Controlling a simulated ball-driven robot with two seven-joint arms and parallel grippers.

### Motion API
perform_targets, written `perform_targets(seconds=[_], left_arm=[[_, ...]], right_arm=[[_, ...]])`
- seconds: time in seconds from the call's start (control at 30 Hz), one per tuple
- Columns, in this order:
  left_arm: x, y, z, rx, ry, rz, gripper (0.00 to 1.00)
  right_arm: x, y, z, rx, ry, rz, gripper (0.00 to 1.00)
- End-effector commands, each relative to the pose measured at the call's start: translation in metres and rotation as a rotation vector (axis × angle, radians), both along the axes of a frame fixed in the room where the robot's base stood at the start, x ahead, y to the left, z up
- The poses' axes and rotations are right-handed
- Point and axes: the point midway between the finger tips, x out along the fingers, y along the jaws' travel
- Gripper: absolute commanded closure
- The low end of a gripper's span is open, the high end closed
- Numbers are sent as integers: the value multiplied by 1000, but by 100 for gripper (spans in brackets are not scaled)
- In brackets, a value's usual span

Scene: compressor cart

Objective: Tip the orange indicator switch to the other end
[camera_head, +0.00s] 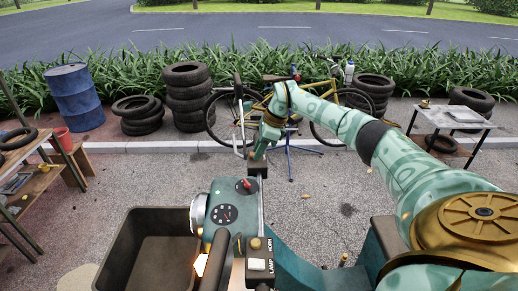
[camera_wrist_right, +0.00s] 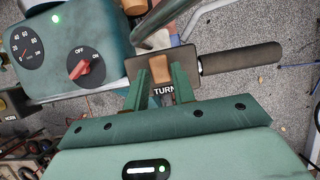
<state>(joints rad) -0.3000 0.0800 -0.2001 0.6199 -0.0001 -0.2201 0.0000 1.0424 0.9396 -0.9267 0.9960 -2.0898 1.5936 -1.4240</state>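The orange indicator switch (camera_wrist_right: 161,89) sits on a dark plate marked TURN beside a black handlebar grip, in the right wrist view. My right gripper (camera_wrist_right: 160,72) is over the plate with its two green fingers apart, one on each side of the switch. Whether a finger touches it, and which end is down, I cannot tell. In the head view my right gripper (camera_head: 257,156) is at the dark switch box (camera_head: 257,169) on the far handlebar; the switch itself is hidden there. My left gripper is not in view.
The green dash (camera_head: 229,203) carries a dial and a red OFF/ON knob (camera_wrist_right: 86,66), close left of my gripper in the wrist view. A LAMP/HORN box (camera_head: 259,258) is on the near handlebar. A dark bin (camera_head: 113,247) stands left. A bicycle (camera_head: 260,108) and tyres stand behind.

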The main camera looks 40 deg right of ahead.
Motion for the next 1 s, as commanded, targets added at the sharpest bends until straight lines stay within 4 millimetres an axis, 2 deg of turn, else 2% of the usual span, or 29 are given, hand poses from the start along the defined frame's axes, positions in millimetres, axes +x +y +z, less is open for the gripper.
perform_targets(seconds=[0.03, 0.07, 0.1, 0.33, 0.7, 1.0], left_arm=[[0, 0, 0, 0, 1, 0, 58], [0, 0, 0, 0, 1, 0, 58], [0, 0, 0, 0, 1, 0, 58], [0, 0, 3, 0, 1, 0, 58], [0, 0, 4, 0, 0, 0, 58], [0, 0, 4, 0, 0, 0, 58]], right_arm=[[0, 0, 0, 0, 0, 0, 89], [0, 0, 0, 0, 0, 0, 97], [0, 0, 0, 0, 0, 0, 100], [2, 3, 2, -37, 33, 2, 100], [9, 11, 3, -297, 252, 1, 100], [9, 11, 2, -332, 281, 0, 100]])
